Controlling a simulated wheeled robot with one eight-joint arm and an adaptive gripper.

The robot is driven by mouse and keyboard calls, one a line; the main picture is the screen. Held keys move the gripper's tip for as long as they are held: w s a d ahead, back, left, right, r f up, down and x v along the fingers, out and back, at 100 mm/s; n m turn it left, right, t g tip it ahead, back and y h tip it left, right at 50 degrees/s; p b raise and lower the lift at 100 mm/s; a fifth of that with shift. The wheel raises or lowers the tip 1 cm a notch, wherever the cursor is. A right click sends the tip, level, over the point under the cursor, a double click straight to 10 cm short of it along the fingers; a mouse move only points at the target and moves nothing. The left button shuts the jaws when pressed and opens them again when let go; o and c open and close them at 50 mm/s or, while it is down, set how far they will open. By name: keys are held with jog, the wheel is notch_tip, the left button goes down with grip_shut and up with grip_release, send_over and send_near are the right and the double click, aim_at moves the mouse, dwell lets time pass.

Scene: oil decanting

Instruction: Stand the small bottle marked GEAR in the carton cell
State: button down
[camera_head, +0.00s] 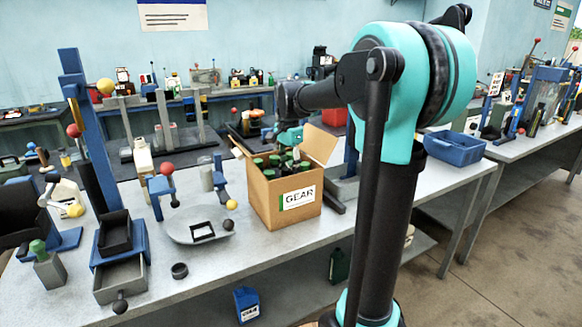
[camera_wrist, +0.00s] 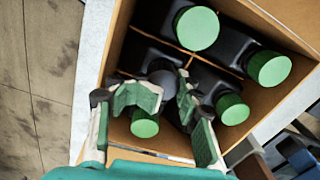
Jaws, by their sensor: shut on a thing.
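The open carton (camera_head: 262,203) stands on the bench with a white GEAR label on its front. It holds several dark bottles with green caps (camera_head: 258,162). The wrist view looks down into the carton (camera_wrist: 283,120), where thin brown dividers separate the bottles. My gripper (camera_wrist: 163,90) is down at the carton's mouth, its fingers closed around a dark bottle (camera_wrist: 162,77). That bottle's label and base are hidden, so I cannot tell whether it touches the cell floor. A green cap (camera_wrist: 145,124) shows beside the left finger. In the head view the fingers are hidden at the carton.
A raised carton flap (camera_head: 319,143) stands at the back right. A round grey plate (camera_head: 185,232) and small clamp stands are left of the carton. A green-capped bottle (camera_head: 47,268) stands at the far left. A blue bin (camera_head: 455,148) sits at right.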

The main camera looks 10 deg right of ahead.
jog(key=shift+s+d+f, duration=0.25)
jog(key=shift+s+f, duration=0.05)
jog(key=shift+s, duration=0.25)
jog(key=c, duration=0.8)
grip_release()
jog(key=shift+d, duration=0.1)
jog(key=shift+o, duration=0.2)
jog(key=shift+w+r, duration=0.1)
jog(key=shift+r, duration=0.05)
jog(key=shift+r, duration=0.3)
notch_tip(320, 180, up, 11)
jog(key=shift+r, duration=0.15)
